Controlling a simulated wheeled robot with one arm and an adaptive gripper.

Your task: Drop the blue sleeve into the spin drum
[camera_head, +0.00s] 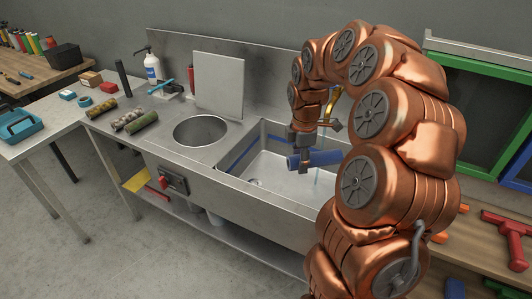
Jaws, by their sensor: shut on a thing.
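My gripper (302,160) is shut on the blue sleeve (325,158), a short blue cylinder held roughly level above the sink basin. My copper arm comes in from the right and hides part of the basin's right side. The spin drum (200,131) looks to be the round opening in the steel counter, left of the sink. Its raised square lid (218,85) stands upright behind it. The gripper and sleeve are to the right of the drum, apart from it.
The sink basin (275,175) lies under the gripper, with a wall between it and the drum. Several patterned rolls (128,118) lie left of the drum. A faucet (332,98) rises behind the gripper.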

